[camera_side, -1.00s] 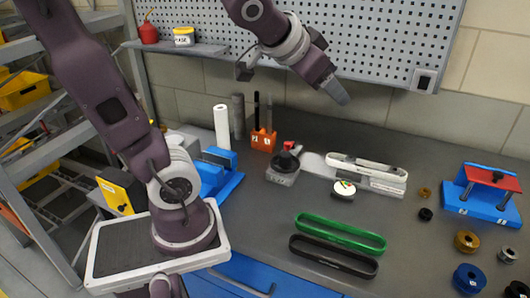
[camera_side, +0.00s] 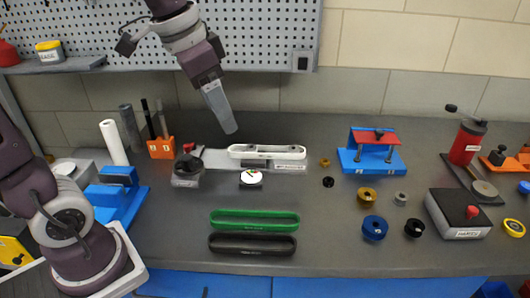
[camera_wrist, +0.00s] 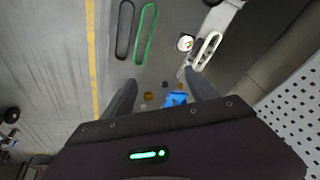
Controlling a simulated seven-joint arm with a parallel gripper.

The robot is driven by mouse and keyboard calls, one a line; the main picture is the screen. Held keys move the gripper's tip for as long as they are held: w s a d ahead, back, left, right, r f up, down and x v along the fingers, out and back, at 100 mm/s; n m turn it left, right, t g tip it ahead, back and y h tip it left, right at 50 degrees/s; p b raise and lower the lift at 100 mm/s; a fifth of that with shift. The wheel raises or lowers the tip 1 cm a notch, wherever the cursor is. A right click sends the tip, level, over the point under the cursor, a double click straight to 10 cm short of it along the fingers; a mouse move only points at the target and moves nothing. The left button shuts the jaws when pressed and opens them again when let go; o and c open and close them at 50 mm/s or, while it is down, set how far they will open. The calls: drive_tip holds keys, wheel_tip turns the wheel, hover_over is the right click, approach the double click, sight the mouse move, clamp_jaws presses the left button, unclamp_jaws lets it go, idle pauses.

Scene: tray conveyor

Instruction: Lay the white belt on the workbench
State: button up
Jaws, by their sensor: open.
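The white belt (camera_side: 267,152) is a long, flat loop lying on a low grey fixture (camera_side: 218,159) toward the back of the workbench (camera_side: 330,230). It also shows at the upper right of the wrist view (camera_wrist: 208,50). My gripper (camera_side: 229,129) is above and slightly left of the belt in the side view, apart from it. In the wrist view my gripper (camera_wrist: 160,80) has its two fingers spread with nothing between them. A green belt (camera_side: 254,227) and a black belt (camera_side: 252,250) lie flat on the front of the bench.
A round white-topped piece (camera_side: 251,178) stands just in front of the fixture, a dark knob block (camera_side: 187,170) at its left. A blue-and-red stand (camera_side: 373,160) and several rings, one blue (camera_side: 375,228), lie to the right. A pegboard (camera_side: 250,35) rises behind.

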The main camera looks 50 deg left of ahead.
drive_tip(key=w+a+f+m+g, duration=0.1)
drive_tip(key=w+a+f, duration=0.15)
drive_tip(key=w, duration=0.45)
drive_tip(key=w+a+f+m+g, duration=0.1)
drive_tip(key=w+a+f+m, duration=0.15)
drive_tip(key=w, duration=0.35)
drive_tip(key=m+g+h, duration=0.1)
drive_tip(key=m, duration=0.1)
hover_over(266, 146)
drive_tip(key=s, duration=0.2)
wheel_tip(266, 146, down, 13)
drive_tip(key=shift+m, duration=0.25)
drive_tip(key=f, duration=0.2)
drive_tip(key=d+f, duration=0.1)
drive_tip(key=f, duration=0.4)
drive_tip(key=shift+w+d, duration=0.15)
drive_tip(key=shift+w, duration=0.25)
clamp_jaws()
wheel_tip(266, 146, up, 10)
drive_tip(key=s+d+f, duration=0.3)
drive_tip(key=s+d, duration=0.8)
drive_tip(key=s, duration=0.3)
drive_tip(key=f, duration=1)
drive_tip(key=shift+w, duration=0.25)
